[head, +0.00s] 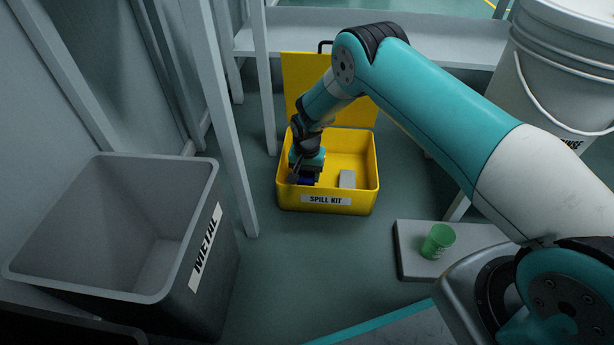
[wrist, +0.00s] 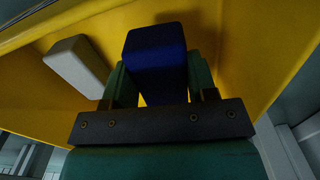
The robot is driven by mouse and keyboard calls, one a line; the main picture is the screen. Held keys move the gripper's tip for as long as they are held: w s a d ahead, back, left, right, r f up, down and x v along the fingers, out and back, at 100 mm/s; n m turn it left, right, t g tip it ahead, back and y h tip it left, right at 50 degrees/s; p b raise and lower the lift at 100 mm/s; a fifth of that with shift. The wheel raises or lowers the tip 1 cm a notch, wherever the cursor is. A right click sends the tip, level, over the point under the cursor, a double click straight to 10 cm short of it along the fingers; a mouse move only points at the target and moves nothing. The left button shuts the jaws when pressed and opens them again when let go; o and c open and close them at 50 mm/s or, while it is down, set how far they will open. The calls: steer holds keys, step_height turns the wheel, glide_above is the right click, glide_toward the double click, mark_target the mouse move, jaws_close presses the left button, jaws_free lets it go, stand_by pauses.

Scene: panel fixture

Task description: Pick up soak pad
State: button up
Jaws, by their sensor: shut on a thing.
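A dark blue block (head: 306,182), which looks like the soak pad, is in the left part of the open yellow spill kit box (head: 362,204). My gripper (head: 304,178) points down into the box and is shut on this blue block. In the wrist view, the blue block (wrist: 157,60) sits between the two fingers of my gripper (wrist: 160,88). A light grey block (head: 347,179) lies in the box to the right, apart from my gripper; it also shows in the wrist view (wrist: 76,66). Whether the blue block touches the box floor is hard to tell.
The box's yellow lid (head: 300,85) stands open behind it. A grey METAL bin (head: 200,290) is at the left, past a shelf post (head: 232,150). A green cup (head: 438,240) stands on a pale slab (head: 410,260) at the right. A white bucket (head: 560,90) is at the upper right.

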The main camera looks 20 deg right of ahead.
mark_target(307, 174)
step_height(307, 174, up, 16)
steer(key=p, duration=0.8)
steer(key=shift+f, duration=0.1)
